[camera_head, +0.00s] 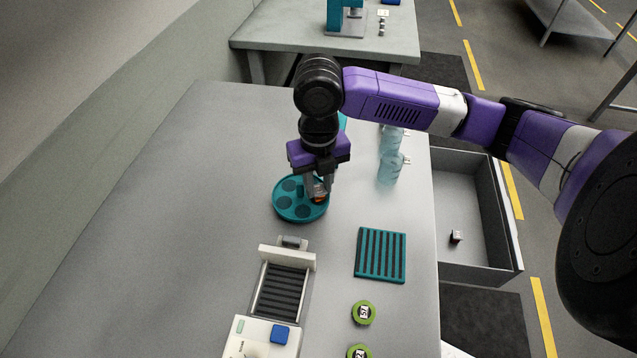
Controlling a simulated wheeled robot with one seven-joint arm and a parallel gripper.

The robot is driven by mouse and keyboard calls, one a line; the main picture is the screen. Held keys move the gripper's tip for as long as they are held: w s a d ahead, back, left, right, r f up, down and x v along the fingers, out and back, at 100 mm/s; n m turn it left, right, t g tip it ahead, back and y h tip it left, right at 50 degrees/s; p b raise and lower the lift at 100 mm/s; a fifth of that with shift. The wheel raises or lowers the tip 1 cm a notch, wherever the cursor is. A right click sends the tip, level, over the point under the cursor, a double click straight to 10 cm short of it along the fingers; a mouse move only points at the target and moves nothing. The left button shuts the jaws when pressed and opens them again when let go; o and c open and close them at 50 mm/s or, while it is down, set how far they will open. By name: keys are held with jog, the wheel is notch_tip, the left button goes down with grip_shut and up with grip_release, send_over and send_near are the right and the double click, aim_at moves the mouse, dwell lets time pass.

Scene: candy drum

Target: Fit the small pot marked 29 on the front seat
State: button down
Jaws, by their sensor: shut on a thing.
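A round teal drum (281,213) with several dark round seats and a short central post stands on the grey table. My gripper (317,192) points down over the drum's right side. It is shut on a small orange pot (320,200), which is mostly hidden between the fingers. The pot's marking cannot be read, and I cannot tell whether it touches the seat below it. The front seat, at the drum's near side, looks empty. Two green-topped pots with white labels, one nearer (357,351) and one farther (363,312), stand at the table's front right.
A teal slatted rack (381,255) lies right of the drum. A white machine with a dark roller bed (281,291) is in front. Clear bluish bottles (390,166) stand behind right. An open grey drawer (470,250) holds a small object. The table's left is clear.

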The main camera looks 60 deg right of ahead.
aim_at(318, 186)
dwell(0.4)
jog(key=c, duration=1.1)
grip_release()
jog(key=shift+o, duration=1.4)
jog(key=shift+w+d+r, duration=0.1)
jog(key=shift+d+r+p, duration=0.1)
jog(key=shift+r+p, duration=1.25)
jog(key=shift+r, duration=0.5)
jog(key=shift+r+p, duration=1.1)
jog(key=shift+r, duration=0.45)
jog(key=shift+a, duration=0.2)
